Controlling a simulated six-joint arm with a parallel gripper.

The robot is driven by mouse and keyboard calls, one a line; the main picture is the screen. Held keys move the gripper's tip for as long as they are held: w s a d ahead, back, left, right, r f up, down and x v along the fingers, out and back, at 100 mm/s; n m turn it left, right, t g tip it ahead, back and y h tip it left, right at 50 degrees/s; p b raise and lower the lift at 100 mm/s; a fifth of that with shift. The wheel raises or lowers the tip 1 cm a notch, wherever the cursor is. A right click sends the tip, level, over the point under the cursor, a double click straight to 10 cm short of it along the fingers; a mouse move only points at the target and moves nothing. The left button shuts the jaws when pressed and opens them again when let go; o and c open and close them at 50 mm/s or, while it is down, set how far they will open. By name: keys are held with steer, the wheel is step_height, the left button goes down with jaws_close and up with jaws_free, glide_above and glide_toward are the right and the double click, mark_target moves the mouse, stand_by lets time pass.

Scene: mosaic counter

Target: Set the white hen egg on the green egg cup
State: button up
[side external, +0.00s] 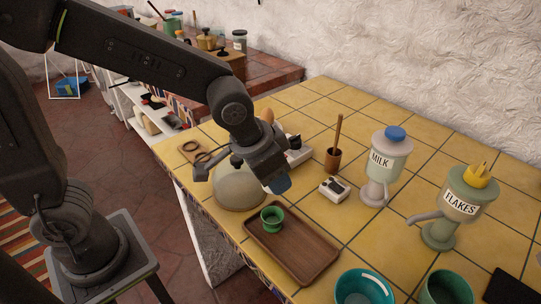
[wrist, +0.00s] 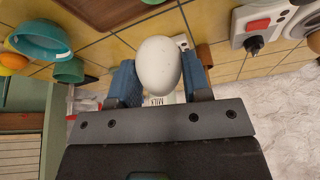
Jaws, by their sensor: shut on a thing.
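The white hen egg (wrist: 158,62) is between the blue fingers of my gripper (wrist: 158,80) in the wrist view, and the gripper is shut on it. In the side view my gripper (side external: 279,186) hangs above the back part of the wooden tray, and the egg is hidden behind the fingers. The green egg cup (side external: 271,218) stands upright on the brown wooden tray (side external: 305,259), toward its left end. Its top looks empty. The gripper is above the cup and apart from it.
A pale dome (side external: 237,190) stands close left of the gripper. A milk dispenser (side external: 386,165), a flakes dispenser (side external: 457,205), a small white device (side external: 334,189) and a wooden pot (side external: 332,159) stand right. A teal bowl (side external: 363,290) and green cup (side external: 447,289) are at the front.

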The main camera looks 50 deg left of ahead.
steer(key=shift+f, duration=3.35)
steer(key=shift+f, duration=0.95)
steer(key=o, duration=0.8)
steer(key=shift+r, duration=3.55)
